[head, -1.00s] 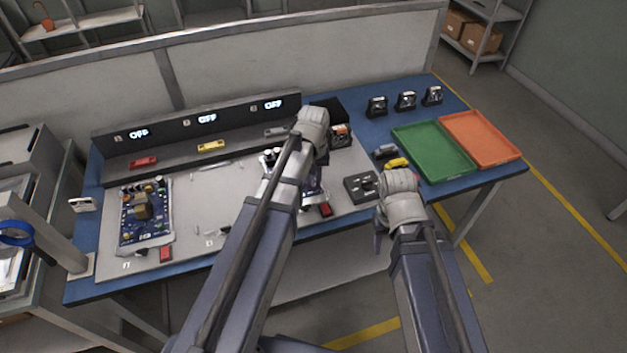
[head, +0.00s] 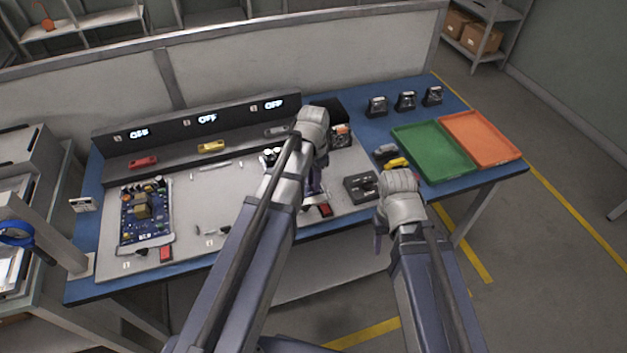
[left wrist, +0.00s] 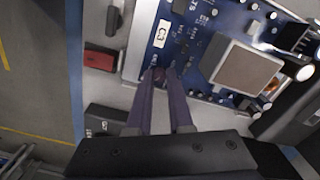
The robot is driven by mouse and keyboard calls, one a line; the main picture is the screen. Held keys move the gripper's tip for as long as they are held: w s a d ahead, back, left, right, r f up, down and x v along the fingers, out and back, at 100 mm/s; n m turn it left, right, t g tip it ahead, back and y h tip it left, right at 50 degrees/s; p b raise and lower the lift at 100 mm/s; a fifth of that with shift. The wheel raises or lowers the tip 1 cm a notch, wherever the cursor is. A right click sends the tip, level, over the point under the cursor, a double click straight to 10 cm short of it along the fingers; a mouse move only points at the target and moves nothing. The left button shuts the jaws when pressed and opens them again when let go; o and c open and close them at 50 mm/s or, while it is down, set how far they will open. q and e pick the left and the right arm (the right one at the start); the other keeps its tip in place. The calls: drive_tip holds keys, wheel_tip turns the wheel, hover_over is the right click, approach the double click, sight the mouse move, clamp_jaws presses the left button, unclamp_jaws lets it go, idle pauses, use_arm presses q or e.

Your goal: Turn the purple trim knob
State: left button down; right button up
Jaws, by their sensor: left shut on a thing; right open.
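In the left wrist view my left gripper (left wrist: 161,76) has its two purple-grey fingers close together at the edge of a blue circuit board (left wrist: 190,32) labelled C3. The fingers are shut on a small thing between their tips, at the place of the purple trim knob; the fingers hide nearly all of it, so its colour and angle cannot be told. In the head view the left wrist hides most of this board. My right gripper (head: 379,226) is open and empty, at the table's front edge beside a dark box.
A red switch (left wrist: 101,58) and a dark box (head: 360,187) lie near the board. A second blue board (head: 145,212) is at the left. Green (head: 432,150) and orange (head: 480,138) trays stand at the right. Three displays on the back panel read OFF.

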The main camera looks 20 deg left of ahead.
use_arm(q)
drive_tip(key=shift+m, duration=0.9)
drive_tip(key=c, duration=0.8)
unclamp_jaws()
wheel_tip(320, 180, up, 8)
drive_tip(key=p, duration=0.8)
drive_tip(key=shift+f, duration=0.1)
